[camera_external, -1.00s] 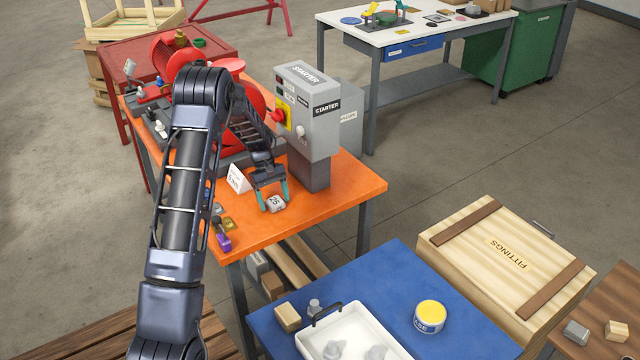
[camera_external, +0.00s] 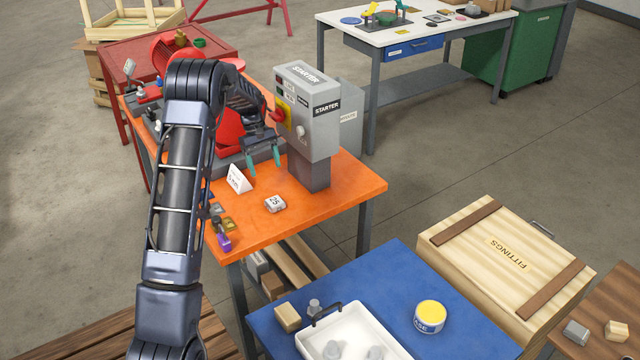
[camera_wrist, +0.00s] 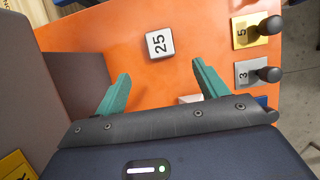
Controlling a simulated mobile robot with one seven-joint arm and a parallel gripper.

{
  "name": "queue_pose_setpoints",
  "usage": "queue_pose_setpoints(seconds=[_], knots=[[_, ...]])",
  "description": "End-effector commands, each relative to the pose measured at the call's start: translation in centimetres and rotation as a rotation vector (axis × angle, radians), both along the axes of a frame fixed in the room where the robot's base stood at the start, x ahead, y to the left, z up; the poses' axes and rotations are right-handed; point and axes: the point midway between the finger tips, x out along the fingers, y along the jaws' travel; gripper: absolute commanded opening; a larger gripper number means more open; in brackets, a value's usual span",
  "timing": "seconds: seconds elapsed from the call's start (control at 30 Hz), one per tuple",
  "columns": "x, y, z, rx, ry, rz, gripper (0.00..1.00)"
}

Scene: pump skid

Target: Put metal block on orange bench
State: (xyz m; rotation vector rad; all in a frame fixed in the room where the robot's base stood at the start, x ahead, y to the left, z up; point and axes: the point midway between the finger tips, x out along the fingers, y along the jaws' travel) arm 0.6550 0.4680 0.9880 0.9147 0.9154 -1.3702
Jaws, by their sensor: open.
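The metal block (camera_external: 275,203), a small silver block marked 25, lies on top of the orange bench (camera_external: 345,192). It also shows in the wrist view (camera_wrist: 159,43), beyond my fingertips with bare orange surface around it. My gripper (camera_external: 264,158) is open and empty, raised above the bench and apart from the block, close to the grey starter box. In the wrist view its two green fingers (camera_wrist: 160,85) stand wide apart.
The grey starter box (camera_external: 308,110) stands on the bench to the right of my gripper. A white folded card (camera_external: 238,180) and small tagged pieces (camera_external: 223,226) sit to the left. A blue table (camera_external: 395,275) with a white tray (camera_external: 352,335) is in front.

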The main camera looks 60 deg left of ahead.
Motion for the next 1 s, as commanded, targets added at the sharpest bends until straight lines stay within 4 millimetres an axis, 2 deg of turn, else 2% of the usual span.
queue_pose_setpoints(seconds=[0.2, 0.37, 0.67, 0.83, 1.0], knots=[[0.2, -0.5, 0.5, 0.005, -0.004, -0.010, 0.72], [1.1, -3.3, 3.5, 0.034, -0.028, -0.070, 0.72], [2.1, -13.2, 11.6, 0.120, -0.101, -0.272, 0.72], [1.5, -19.2, 15.7, 0.172, -0.147, -0.395, 0.72], [0.1, -25.0, 19.2, 0.222, -0.194, -0.518, 0.72]])
